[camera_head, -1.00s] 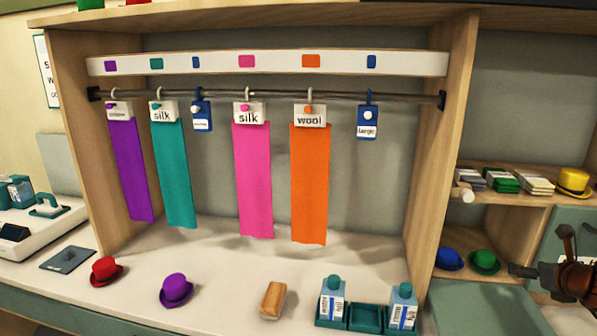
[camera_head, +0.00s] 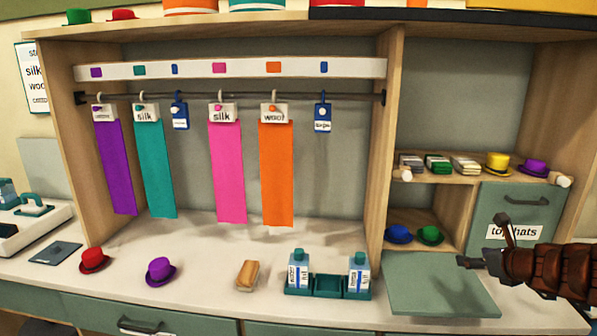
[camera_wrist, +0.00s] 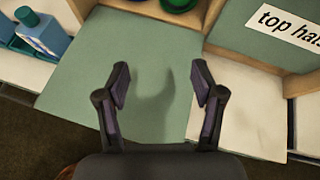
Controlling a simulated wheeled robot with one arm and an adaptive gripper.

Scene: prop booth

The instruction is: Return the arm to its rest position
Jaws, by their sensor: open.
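My gripper (camera_head: 466,262) is at the right, above the green mat (camera_head: 440,290) in front of the lower shelf. Its dark arm comes in from the right edge. In the wrist view my gripper (camera_wrist: 160,85) has its two fingers spread wide, with nothing between them. The green mat (camera_wrist: 150,45) lies below the fingers with a shadow on it. The fingers look apart from the mat.
A teal caddy with bottles (camera_head: 328,286) stands left of the mat. A blue hat (camera_head: 398,234) and a green hat (camera_head: 430,235) sit in the cubby behind. A "top hats" drawer (camera_head: 515,205) is at right. Cloths hang from the rail (camera_head: 230,97).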

